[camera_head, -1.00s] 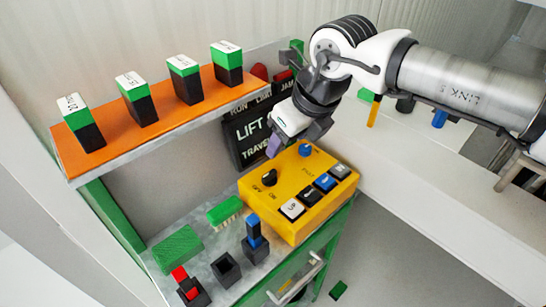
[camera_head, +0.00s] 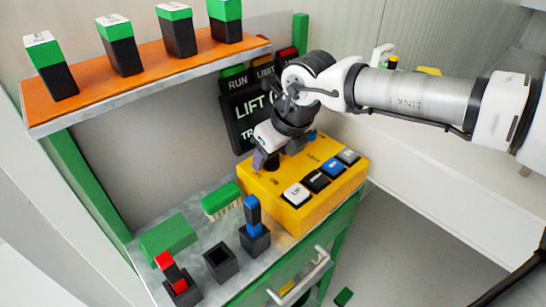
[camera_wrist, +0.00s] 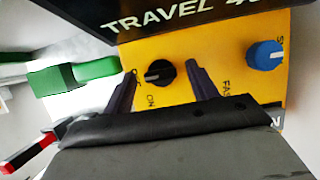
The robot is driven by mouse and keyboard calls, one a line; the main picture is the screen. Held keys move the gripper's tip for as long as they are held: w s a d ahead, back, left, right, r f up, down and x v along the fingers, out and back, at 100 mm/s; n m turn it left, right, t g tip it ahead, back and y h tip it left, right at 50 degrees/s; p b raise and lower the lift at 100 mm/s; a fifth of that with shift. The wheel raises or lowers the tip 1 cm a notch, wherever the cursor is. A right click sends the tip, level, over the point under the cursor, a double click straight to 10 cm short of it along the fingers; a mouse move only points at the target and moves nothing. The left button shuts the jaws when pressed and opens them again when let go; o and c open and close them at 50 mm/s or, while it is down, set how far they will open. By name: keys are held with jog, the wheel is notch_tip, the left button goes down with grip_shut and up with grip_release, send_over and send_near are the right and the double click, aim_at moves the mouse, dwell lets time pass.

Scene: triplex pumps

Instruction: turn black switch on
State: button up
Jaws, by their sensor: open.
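The black switch (camera_wrist: 159,73) is a round knob on the yellow control box (camera_wrist: 230,84), with OFF and ON lettering beside it in the wrist view. A pale mark on the knob points left; I cannot tell its exact setting. My gripper (camera_wrist: 162,70) is open, with one finger on each side of the knob. Contact with the knob is not clear. In the head view my gripper (camera_head: 277,156) is low over the back left of the yellow box (camera_head: 318,205), and largely hides the knob.
A blue knob (camera_wrist: 265,54) is to the right. Several push buttons (camera_head: 318,181) line the box's front. A dark LIFT sign (camera_head: 245,118) stands behind. A green brush (camera_head: 221,200) and a blue-topped switch (camera_head: 254,227) are left of the box. An orange shelf (camera_head: 86,96) overhangs the back left.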

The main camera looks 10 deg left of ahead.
jog(key=shift+c, duration=0.5)
jog(key=c, duration=0.9)
jog(key=shift+n, duration=0.3)
jog(key=n+g, duration=0.1)
jog(key=n, duration=0.1)
jog(key=n+g+y+b, duration=0.1)
jog(key=n, duration=0.2)
jog(key=shift+w+n, duration=0.15)
jog(key=shift+n, duration=0.15)
jog(key=n+g+b, duration=0.1)
jog(key=n+g, duration=0.1)
jog(key=n, duration=0.3)
jog(key=shift+w+n, duration=0.15)
jog(key=shift+n, duration=0.15)
jog(key=shift+h, duration=0.4)
